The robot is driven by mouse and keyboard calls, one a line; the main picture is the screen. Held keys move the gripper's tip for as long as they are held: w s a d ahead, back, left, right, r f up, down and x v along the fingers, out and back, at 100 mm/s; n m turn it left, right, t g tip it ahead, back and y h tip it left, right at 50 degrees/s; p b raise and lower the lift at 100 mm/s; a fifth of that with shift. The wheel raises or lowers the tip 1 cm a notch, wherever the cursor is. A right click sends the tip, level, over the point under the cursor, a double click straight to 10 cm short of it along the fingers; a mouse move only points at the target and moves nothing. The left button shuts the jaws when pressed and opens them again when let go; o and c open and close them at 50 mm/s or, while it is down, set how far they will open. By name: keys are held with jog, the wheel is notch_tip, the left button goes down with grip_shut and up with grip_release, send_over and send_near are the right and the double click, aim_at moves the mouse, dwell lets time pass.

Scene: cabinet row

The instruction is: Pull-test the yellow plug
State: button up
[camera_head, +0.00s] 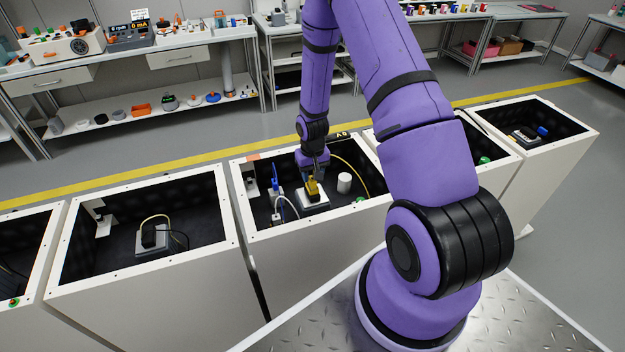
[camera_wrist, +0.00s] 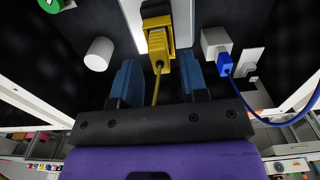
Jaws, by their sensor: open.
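The yellow plug (camera_wrist: 158,45) sits in a white socket block (camera_wrist: 134,12) inside the middle open-topped cabinet, with its yellow cable (camera_wrist: 156,88) running back between my fingers. In the head view the yellow plug (camera_head: 313,187) stands on the white block (camera_head: 312,202), just below my gripper (camera_head: 317,174). My gripper (camera_wrist: 160,80) also shows in the wrist view, where its two blue fingers are apart with a clear gap. The plug lies just beyond the fingertips and is not gripped. In the head view the fingertips are too small to make out clearly.
A blue plug (camera_wrist: 225,63) with a blue cable is in a white box (camera_wrist: 215,41) beside the yellow plug. A white cylinder (camera_wrist: 99,54) stands on the other side, with a green part (camera_wrist: 50,4) near it. White cabinet rims (camera_head: 250,238) surround the space.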

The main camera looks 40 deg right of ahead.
jog(key=shift+f, duration=1)
grip_shut()
jog(key=shift+r, duration=0.2)
dwell(2.4)
jog(key=shift+f, duration=0.25)
dwell(1.0)
jog(key=shift+o, duration=0.7)
grip_release()
notch_tip(320, 180, up, 11)
